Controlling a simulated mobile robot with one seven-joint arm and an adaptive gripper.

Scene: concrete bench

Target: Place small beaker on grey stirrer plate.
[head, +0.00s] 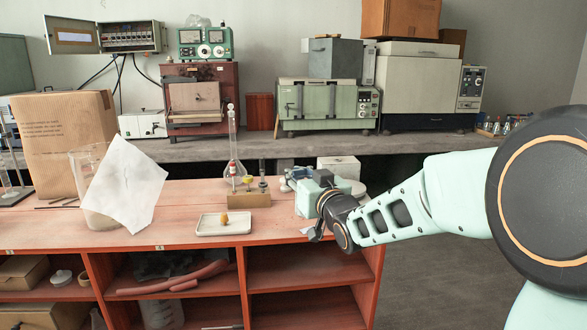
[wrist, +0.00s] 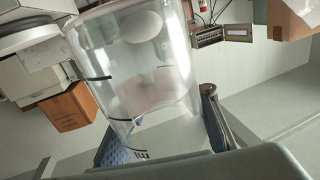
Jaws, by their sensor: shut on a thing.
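A clear glass beaker (wrist: 135,65) with dark marks fills the middle of the wrist view. My gripper (wrist: 165,135) is shut on it, with one dark-padded finger on each side of the glass. In the head view my gripper (head: 317,230) is over the right end of the red-topped bench. The held beaker cannot be made out there. I cannot clearly identify the grey stirrer plate; pale equipment (head: 352,186) behind my gripper is partly hidden by it.
A white tray (head: 223,229) with a small orange-brown thing lies left of my gripper. A wooden stand (head: 248,200) and a tall glass flask (head: 235,170) are behind it. A large glass vessel (head: 100,219) with white paper (head: 125,185) in front stands at left.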

